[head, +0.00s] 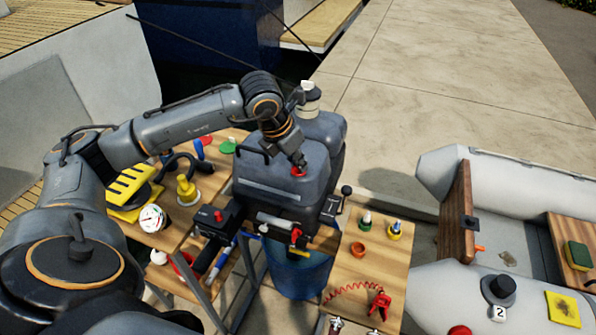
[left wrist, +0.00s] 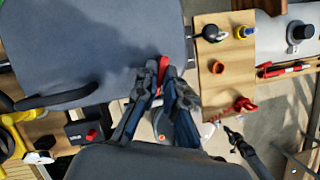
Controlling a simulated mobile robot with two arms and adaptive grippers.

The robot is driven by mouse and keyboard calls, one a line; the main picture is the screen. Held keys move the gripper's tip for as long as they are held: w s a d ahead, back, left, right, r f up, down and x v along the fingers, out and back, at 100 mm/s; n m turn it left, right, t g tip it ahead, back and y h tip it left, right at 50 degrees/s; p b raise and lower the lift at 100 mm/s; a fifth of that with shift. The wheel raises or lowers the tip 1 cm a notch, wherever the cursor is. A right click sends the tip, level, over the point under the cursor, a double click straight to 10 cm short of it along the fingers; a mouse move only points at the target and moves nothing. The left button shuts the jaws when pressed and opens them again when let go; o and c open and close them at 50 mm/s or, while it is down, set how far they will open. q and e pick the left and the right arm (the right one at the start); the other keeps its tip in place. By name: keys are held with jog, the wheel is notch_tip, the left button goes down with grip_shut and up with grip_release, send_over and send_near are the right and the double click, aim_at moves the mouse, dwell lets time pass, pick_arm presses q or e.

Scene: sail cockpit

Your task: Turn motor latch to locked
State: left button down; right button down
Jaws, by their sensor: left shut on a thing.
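A small red latch (head: 298,171) sits on the motor's upper face. My left gripper (head: 299,164) reaches down onto it from above. In the left wrist view, the fingertips (left wrist: 164,72) are closed around the red latch (left wrist: 163,64), with the motor's grey cover (left wrist: 100,45) behind. The fingers hide part of the latch, and I cannot read its setting. A second red lever (head: 296,235) is lower on the motor.
A wooden bench (head: 350,285) right of the motor holds small fittings and a red coiled cord (head: 350,290). Left are a yellow-topped item (head: 130,185), a gauge (head: 152,218) and a black box with a red knob (head: 216,217). A grey dinghy (head: 540,190) lies right.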

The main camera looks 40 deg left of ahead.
pick_arm(q)
jog(key=m+h+b, duration=0.1)
jog(key=m+b, duration=0.1)
jog(key=m, duration=0.1)
jog(key=shift+a+f, duration=0.15)
jog(key=m+g+h+b, duration=0.1)
jog(key=m, duration=0.2)
jog(key=shift+w+m, duration=0.15)
jog(key=shift+m, duration=0.15)
jog(key=m+g+h+b, duration=0.1)
jog(key=m, duration=0.2)
jog(key=shift+r, duration=0.2)
jog(key=shift+w+a+m+g, duration=0.1)
jog(key=shift+m+g, duration=0.6)
jog(key=shift+m, duration=0.9)
jog(key=c, duration=1.4)
grip_release()
jog(key=shift+c, duration=0.2)
